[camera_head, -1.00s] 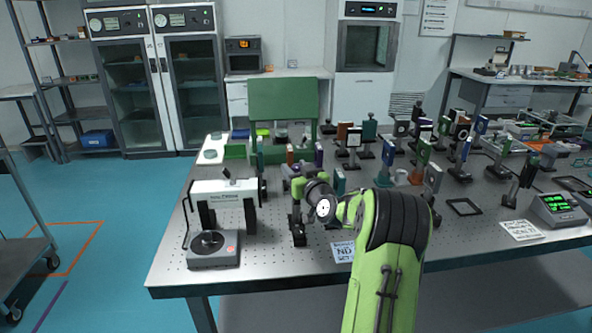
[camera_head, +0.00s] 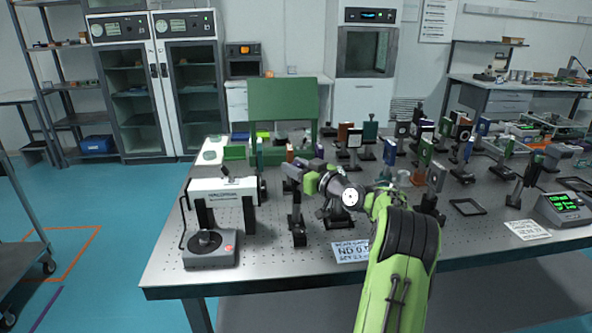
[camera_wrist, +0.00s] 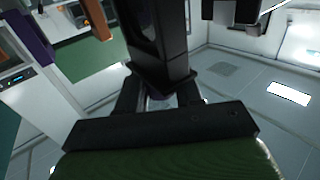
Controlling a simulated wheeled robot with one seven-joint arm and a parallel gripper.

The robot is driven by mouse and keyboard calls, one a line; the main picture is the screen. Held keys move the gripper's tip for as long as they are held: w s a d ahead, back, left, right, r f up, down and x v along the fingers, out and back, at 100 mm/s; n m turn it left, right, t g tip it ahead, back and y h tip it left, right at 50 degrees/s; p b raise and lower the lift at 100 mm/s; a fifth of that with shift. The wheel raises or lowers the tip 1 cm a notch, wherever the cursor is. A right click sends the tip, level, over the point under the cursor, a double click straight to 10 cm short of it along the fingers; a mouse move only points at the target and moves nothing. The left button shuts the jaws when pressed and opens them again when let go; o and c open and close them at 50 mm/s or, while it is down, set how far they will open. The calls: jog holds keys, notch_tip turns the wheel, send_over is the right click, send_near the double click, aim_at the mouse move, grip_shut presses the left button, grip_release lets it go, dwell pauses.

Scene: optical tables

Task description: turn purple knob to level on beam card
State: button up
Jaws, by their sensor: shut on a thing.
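My gripper (camera_head: 297,172) is at the middle of the near optical table, above a black post (camera_head: 298,225). In the wrist view my gripper (camera_wrist: 158,98) has its dark fingers on either side of a dark upright piece (camera_wrist: 152,40) and is shut on it. I cannot make out a purple knob at the fingers. A purple block (camera_wrist: 28,38) shows at the upper left of the wrist view, apart from the fingers. A purple plate (camera_head: 319,151) stands behind my gripper in the head view. I cannot pick out the beam card or its level.
A white laser housing (camera_head: 223,185) and a grey control box (camera_head: 210,249) stand left of my gripper. A printed sign (camera_head: 350,252) lies in front. Several upright optic mounts crowd the table behind and right.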

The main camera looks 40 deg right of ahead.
jog(key=o, duration=0.9)
jog(key=shift+s, duration=0.1)
jog(key=s, duration=1.5)
jog(key=shift+s+d, duration=0.2)
jog(key=shift+s, duration=0.1)
jog(key=shift+w+a, duration=0.1)
